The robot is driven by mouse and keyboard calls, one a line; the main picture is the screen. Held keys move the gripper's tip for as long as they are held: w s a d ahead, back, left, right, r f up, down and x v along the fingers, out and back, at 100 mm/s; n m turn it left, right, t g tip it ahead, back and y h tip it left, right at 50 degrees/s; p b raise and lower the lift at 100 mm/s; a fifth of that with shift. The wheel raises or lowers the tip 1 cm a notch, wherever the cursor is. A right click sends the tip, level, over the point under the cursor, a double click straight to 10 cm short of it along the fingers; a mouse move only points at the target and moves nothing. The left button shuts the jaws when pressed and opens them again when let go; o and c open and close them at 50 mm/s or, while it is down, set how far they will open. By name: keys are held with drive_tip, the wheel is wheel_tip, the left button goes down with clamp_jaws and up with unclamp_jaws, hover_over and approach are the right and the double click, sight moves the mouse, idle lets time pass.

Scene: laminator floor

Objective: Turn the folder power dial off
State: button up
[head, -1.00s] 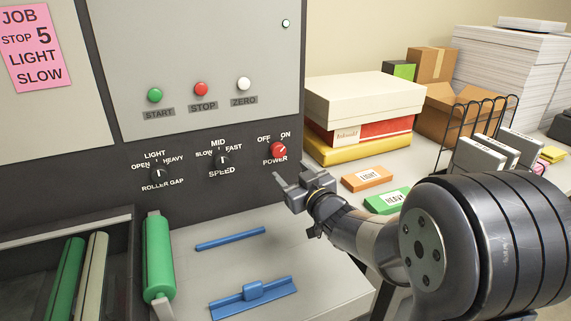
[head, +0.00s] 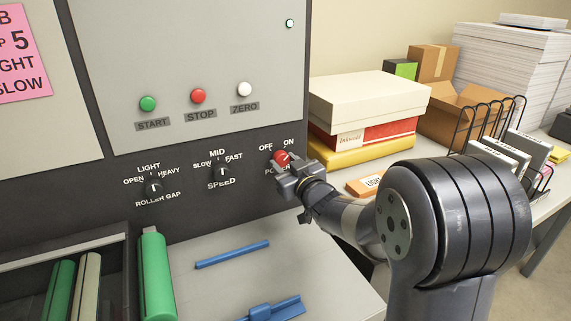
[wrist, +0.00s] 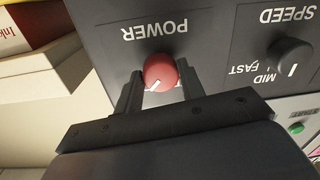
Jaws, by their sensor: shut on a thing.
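The red power dial (head: 281,157) is on the dark machine panel, with OFF above left and ON above right. Its white mark points to the upper right, toward ON. In the wrist view the dial (wrist: 160,70) appears upside down, with its mark toward the lower left. My gripper (head: 283,165) is at the dial, shut on it, one finger on each side. Part of the POWER label is hidden behind my gripper in the head view.
The speed dial (head: 221,171) and roller gap dial (head: 153,186) sit left of the power dial. The start (head: 148,103), stop (head: 198,95) and zero (head: 244,89) buttons are above. Stacked boxes (head: 367,98) stand close on the right.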

drive_tip(key=c, duration=0.4)
drive_tip(key=shift+o, duration=0.2)
drive_tip(key=shift+f+b, duration=0.1)
drive_tip(key=shift+b, duration=0.25)
drive_tip(key=n+b, duration=0.3)
drive_tip(key=shift+f+n+b, duration=0.1)
drive_tip(key=shift+n+b, duration=0.3)
drive_tip(key=n+b, duration=0.3)
drive_tip(key=n, duration=0.1)
drive_tip(key=shift+b, duration=0.3)
drive_tip(key=n+b, duration=0.2)
drive_tip(key=n, duration=0.2)
drive_tip(key=shift+n+b, duration=0.4)
drive_tip(key=n, duration=0.1)
drive_tip(key=n+b, duration=0.1)
drive_tip(key=n, duration=0.1)
drive_tip(key=n+b, duration=0.1)
drive_tip(key=shift+r+n+h, duration=0.25)
drive_tip(key=shift+n+h, duration=0.15)
